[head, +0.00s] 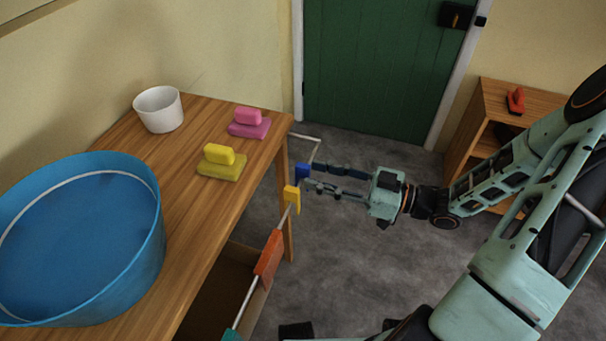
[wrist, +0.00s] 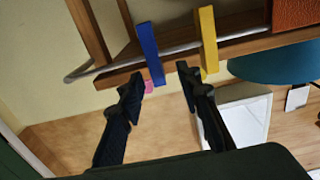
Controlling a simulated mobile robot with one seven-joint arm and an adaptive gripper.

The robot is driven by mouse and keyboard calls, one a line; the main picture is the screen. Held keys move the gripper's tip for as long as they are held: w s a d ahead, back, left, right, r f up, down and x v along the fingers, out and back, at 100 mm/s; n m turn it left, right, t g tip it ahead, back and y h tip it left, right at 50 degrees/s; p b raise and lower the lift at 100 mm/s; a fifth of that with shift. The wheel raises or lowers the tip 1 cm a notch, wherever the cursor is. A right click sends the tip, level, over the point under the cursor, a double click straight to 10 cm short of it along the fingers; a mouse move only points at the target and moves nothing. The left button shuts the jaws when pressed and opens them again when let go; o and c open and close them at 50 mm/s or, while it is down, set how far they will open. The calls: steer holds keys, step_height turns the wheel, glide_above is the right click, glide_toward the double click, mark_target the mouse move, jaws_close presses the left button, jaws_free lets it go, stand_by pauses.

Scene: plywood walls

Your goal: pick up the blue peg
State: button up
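The blue peg (head: 302,171) sits on a thin metal rail beside the wooden table, near the rail's far bend. It also shows in the wrist view (wrist: 150,52), hanging across the rail. My gripper (head: 311,176) is open, its two fingers pointing left at the blue peg. In the wrist view my gripper (wrist: 160,75) has its fingertips on either side of the peg's lower end, with gaps visible. Whether a finger touches the peg I cannot tell. A yellow peg (head: 292,199) is on the same rail, close to the blue one; it also shows in the wrist view (wrist: 208,40).
An orange peg (head: 268,258) and a teal peg (head: 232,335) are nearer on the rail. The table (head: 205,118) carries a blue basin (head: 150,250), a white pot (head: 158,109), and yellow (head: 220,162) and pink (head: 249,124) blocks. A wooden shelf (head: 490,105) stands right; grey floor lies between.

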mark_target(303, 176)
steer(key=x, duration=0.4)
steer(key=shift+w+a+f+b, duration=0.15)
steer(key=shift+w+f+b, duration=0.05)
steer(key=shift+b, duration=0.2)
steer(key=shift+c, duration=0.3)
jaws_close()
